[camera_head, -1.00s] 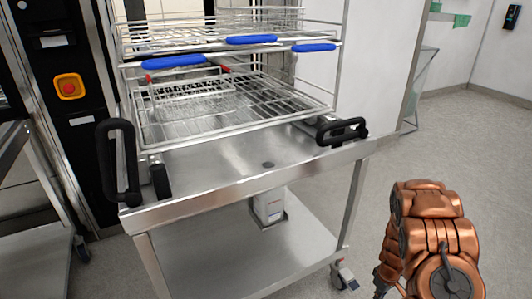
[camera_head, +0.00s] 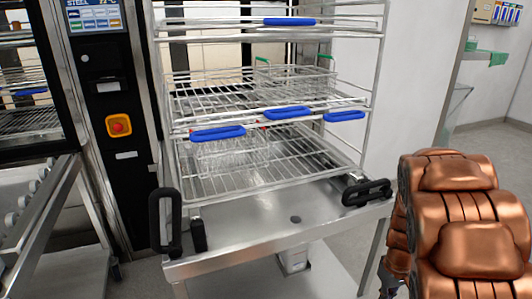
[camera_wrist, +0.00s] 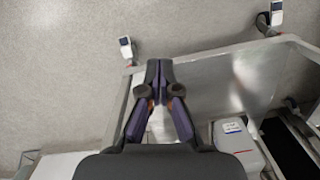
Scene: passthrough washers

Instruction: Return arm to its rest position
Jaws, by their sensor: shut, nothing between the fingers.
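My copper-coloured arm (camera_head: 462,225) fills the lower right of the head view, folded to the right of the steel cart. My gripper (camera_wrist: 159,75) points away from the wrist in the wrist view, its dark fingers together and empty. Beyond it the wrist view shows the cart's lower shelf (camera_wrist: 205,85) and the floor. In the head view the fingers are mostly hidden behind the arm or cut off by the bottom edge.
The steel cart (camera_head: 262,222) carries a wire rack (camera_head: 290,165) with blue handles and has black handles (camera_head: 165,220) in front. A black control panel with a yellow-red button (camera_head: 119,126) stands left. Another metal cart (camera_head: 45,215) is far left. A white box (camera_wrist: 238,140) sits on the lower shelf.

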